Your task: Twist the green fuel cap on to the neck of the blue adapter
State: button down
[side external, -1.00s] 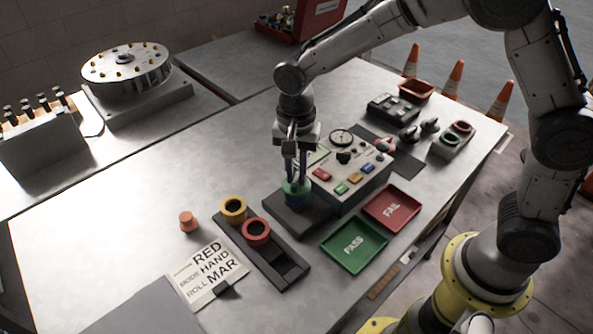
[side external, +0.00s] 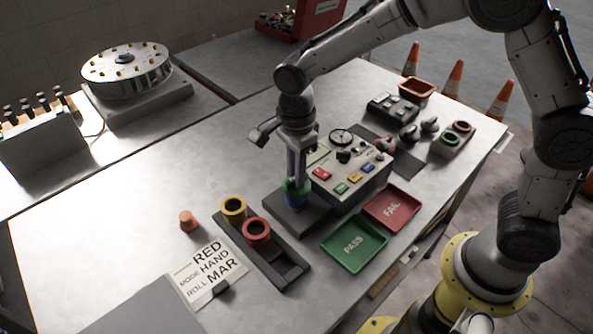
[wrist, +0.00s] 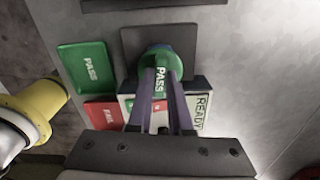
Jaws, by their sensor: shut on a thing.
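The green fuel cap (side external: 290,186) sits at the top of the blue adapter (side external: 297,203), which stands on a dark base plate (side external: 318,222). My gripper (side external: 298,180) points down from above and is shut on the cap. In the wrist view, the cap (wrist: 158,55) shows between my fingertips (wrist: 161,76). The fingers partly cover the cap in the side view. The adapter's neck is hidden under the cap, so I cannot tell how far the cap is threaded on.
A control box (side external: 350,180) with coloured buttons stands close behind the adapter. The green PASS tray (side external: 372,262) and red FAIL tray (side external: 410,218) lie in front of it. A dark rack (side external: 285,272) holds yellow and red rings (side external: 257,243).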

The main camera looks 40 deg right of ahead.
jog(key=m, duration=0.3)
jog(key=shift+f+m, duration=0.3)
jog(key=shift+m, duration=0.1)
jog(key=c, duration=0.8)
grip_release()
jog(key=shift+o, duration=0.2)
jog(key=shift+r, duration=0.1)
